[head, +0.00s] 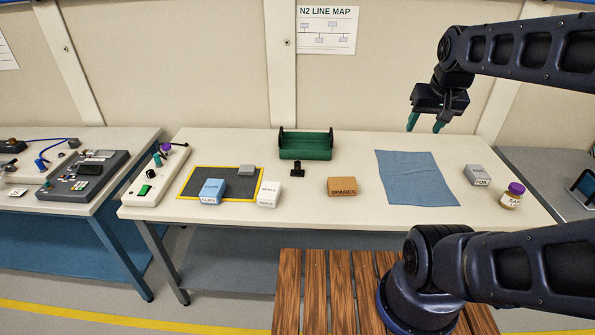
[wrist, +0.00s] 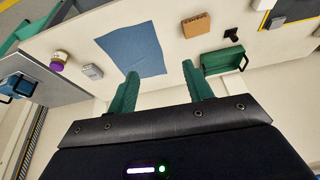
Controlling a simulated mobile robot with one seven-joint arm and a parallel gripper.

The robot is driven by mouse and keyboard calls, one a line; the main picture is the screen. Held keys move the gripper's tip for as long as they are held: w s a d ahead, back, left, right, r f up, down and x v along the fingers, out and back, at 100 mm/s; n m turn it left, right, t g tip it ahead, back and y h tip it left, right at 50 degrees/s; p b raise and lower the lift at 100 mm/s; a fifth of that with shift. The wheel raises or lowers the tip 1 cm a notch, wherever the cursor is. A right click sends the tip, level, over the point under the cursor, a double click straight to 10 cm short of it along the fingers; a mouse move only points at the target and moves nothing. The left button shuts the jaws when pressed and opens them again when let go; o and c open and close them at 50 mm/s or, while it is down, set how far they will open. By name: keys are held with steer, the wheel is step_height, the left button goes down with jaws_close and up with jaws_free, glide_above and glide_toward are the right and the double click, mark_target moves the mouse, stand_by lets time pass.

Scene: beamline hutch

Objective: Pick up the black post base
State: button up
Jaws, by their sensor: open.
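The black post base (head: 298,170) is a small dark piece standing on the white table in front of the green tote. In the wrist view the black post base (wrist: 231,35) lies at the upper right, next to the green tote. My gripper (head: 425,124) is raised above the back right of the table, above and behind the blue cloth, well to the right of the post base. Its green fingers also show in the wrist view (wrist: 160,88), spread apart with nothing between them.
The green tote (head: 305,150) stands behind the post base. A brown box (head: 342,186), a white box (head: 268,194) and a blue box (head: 211,191) stand nearby. A blue cloth (head: 415,178) lies flat at right, beside a grey box (head: 477,175) and a purple-lidded jar (head: 511,196).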

steer(key=w+a+m+g, duration=0.2)
steer(key=w+a+m, duration=0.25)
steer(key=w, duration=0.65)
steer(key=m+h, duration=0.4)
steer(key=m, duration=0.5)
glide_above(296, 162)
steer(key=s+a, duration=0.2)
steer(key=a, duration=0.1)
step_height(296, 162, down, 29)
steer(key=shift+g, duration=0.4)
steer(key=x, duration=0.5)
steer(key=shift+d+r, duration=0.1)
steer(key=shift+d, duration=0.15)
steer(key=shift+w+x, duration=0.15)
steer(key=shift+x, duration=1.15)
steer(key=shift+w+x, duration=0.1)
steer(key=shift+x, duration=1.2)
steer(key=shift+a, duration=0.2)
jaws_close()
steer(key=shift+r, duration=0.1)
